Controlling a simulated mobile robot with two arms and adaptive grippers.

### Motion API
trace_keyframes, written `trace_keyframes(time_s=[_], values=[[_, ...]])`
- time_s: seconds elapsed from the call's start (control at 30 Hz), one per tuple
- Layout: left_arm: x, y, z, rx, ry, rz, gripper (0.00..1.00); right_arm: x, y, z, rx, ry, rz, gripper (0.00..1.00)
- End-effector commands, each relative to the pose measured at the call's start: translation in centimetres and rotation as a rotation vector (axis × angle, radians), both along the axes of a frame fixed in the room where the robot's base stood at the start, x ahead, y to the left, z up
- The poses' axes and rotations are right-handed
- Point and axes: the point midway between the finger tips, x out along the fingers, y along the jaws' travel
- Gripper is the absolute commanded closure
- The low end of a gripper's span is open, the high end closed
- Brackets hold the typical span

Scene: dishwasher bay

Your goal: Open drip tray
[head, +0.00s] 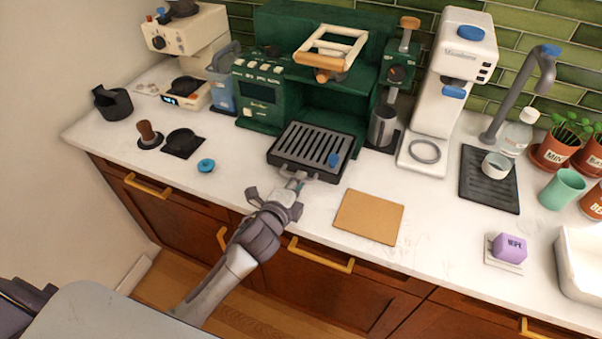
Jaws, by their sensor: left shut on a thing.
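The drip tray (312,146) is a dark slatted tray in front of the green coffee machine (262,100). It juts out from the machine's base onto the white counter. A grey handle (326,178) runs along its front, and a small blue piece (334,159) shows at its right front. My left gripper (294,181) is shut on the tray's handle near its left end. The fingertips are small in view and partly hidden by the gripper body. My right gripper is not in view.
A tan mat (369,217) lies right of my left gripper. A blue round lid (206,165) and a tamper (149,134) are to the left. A metal pitcher (382,126) stands right of the tray. The counter's front strip is mostly clear.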

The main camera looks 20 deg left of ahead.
Motion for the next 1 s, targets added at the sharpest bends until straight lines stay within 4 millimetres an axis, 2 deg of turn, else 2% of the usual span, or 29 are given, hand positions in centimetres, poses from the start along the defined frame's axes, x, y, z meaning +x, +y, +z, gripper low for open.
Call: trace_keyframes(time_s=[0.23,0.27,0.4,0.77,0.87,1.0], values=[[0.0,0.0,0.0,0.001,-0.001,0.000,1.00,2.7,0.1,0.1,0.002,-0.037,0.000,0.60],[0.0,0.0,0.0,0.001,-0.001,0.000,0.85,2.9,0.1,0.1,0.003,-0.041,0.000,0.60],[0.1,0.0,0.0,0.001,-0.001,0.000,0.63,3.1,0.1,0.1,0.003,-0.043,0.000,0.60],[-0.4,0.0,0.1,0.001,-0.001,0.000,0.63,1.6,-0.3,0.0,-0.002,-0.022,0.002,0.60],[-1.6,0.2,0.3,0.001,0.000,0.000,0.63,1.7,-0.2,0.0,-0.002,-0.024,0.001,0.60],[-4.4,0.4,0.8,0.000,0.002,0.000,0.63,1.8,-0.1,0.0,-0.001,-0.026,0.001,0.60]])
